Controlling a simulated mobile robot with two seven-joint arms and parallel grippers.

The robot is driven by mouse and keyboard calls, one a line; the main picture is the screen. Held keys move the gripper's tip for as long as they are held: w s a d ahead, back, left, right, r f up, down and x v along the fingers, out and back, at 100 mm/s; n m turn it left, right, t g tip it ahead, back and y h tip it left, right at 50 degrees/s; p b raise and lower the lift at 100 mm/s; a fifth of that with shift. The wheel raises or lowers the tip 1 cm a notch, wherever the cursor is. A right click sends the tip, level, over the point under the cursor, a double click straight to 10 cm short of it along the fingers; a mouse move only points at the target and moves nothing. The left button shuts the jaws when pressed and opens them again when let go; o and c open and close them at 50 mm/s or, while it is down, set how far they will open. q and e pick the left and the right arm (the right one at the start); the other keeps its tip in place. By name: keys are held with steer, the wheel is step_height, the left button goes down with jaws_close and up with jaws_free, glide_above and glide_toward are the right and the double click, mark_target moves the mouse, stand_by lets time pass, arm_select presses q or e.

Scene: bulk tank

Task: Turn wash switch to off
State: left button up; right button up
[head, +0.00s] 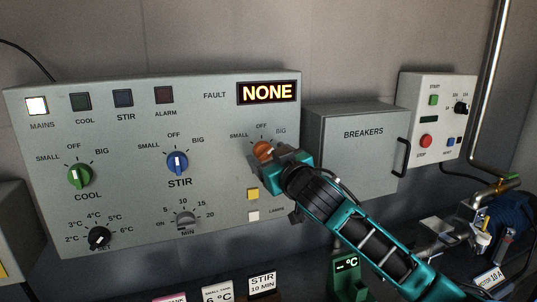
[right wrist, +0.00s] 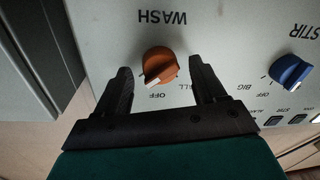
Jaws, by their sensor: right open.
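The wash switch is an orange knob (head: 262,149) at the right of the grey control panel, with SMALL, OFF and BIG marked around it. In the right wrist view the orange knob (right wrist: 160,64) shows upside down under the WASH label, and OFF is printed beside it. A pale edge shows on its ridge, but I cannot tell for sure which mark it points at. My right gripper (head: 272,162) is at the knob and partly hides it. In the right wrist view its open fingers (right wrist: 161,80) stand either side of the knob, with gaps. My left gripper is not in view.
The blue STIR knob (head: 177,162) and green COOL knob (head: 79,175) are to the left. A yellow lamp button (head: 252,194) lies just below the gripper. The breakers box (head: 352,150) juts out close on the right. The fault display (head: 268,92) reads NONE.

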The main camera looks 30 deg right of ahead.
steer(key=shift+w+d, duration=0.1)
steer(key=shift+w, duration=0.3)
steer(key=c, duration=1)
steer(key=shift+n, duration=0.4)
steer(key=n, duration=0.4)
steer(key=shift+r, duration=0.15)
steer(key=n, duration=0.4)
steer(key=shift+r+g+h, duration=0.1)
steer(key=shift+g+h, duration=0.2)
steer(key=shift+g, duration=0.1)
steer(key=shift+n, duration=0.4)
